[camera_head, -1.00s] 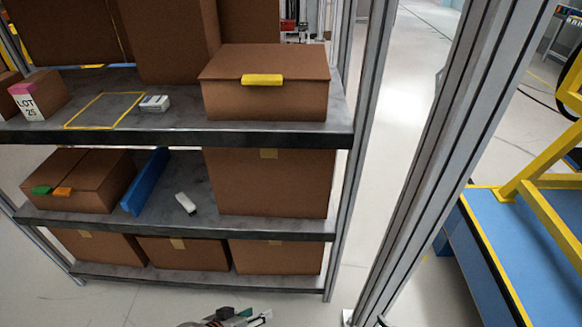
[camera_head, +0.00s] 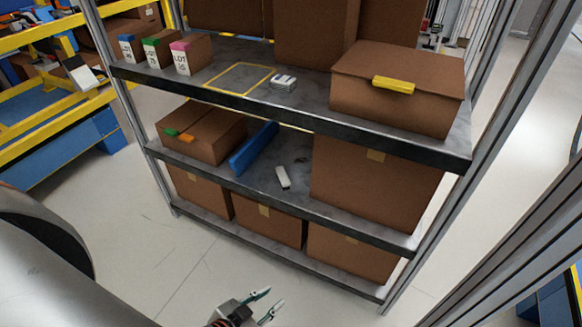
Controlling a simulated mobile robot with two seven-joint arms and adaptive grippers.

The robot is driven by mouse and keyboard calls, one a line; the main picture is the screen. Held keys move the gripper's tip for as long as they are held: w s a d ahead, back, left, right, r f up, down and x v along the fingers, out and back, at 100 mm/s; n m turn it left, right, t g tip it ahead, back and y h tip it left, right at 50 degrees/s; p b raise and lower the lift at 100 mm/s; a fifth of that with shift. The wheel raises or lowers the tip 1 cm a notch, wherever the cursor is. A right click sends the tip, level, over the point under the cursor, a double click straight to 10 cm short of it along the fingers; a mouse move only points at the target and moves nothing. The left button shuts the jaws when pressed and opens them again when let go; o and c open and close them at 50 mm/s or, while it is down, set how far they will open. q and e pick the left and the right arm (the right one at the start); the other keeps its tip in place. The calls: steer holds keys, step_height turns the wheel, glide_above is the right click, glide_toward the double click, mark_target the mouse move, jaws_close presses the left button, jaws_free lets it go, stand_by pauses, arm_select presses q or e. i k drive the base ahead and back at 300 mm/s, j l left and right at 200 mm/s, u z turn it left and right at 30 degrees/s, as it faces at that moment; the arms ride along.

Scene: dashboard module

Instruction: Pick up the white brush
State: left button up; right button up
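A small white, elongated object (camera_head: 282,177) lies on the middle shelf, between the blue divider and a large carton. A second small white object with grey marks (camera_head: 284,83) lies on the top visible shelf, beside a yellow outlined square. Both are too small for me to tell surely which is the brush. My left gripper (camera_head: 265,304) is at the bottom edge, in front of and below the shelves. Its two fingers are apart with nothing between them, and it is well away from both white objects. My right gripper is not in view.
The grey shelf rack (camera_head: 300,206) holds several brown cartons. A blue divider (camera_head: 254,147) stands left of the middle-shelf white object, and a large carton (camera_head: 372,185) stands right of it. Metal posts (camera_head: 515,262) rise at the right. The floor in front is clear.

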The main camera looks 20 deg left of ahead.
mark_target(285, 181)
steer(key=i+j, duration=0.1)
steer(key=j, duration=0.4)
steer(key=i+j, duration=0.15)
steer(key=j, duration=0.3)
steer(key=i+j, duration=0.1)
steer(key=j, duration=0.4)
steer(key=i+j+z, duration=0.1)
steer(key=j, duration=0.35)
steer(key=i+j, duration=0.15)
steer(key=j, duration=0.35)
steer(key=i+j, duration=0.1)
steer(key=j, duration=0.4)
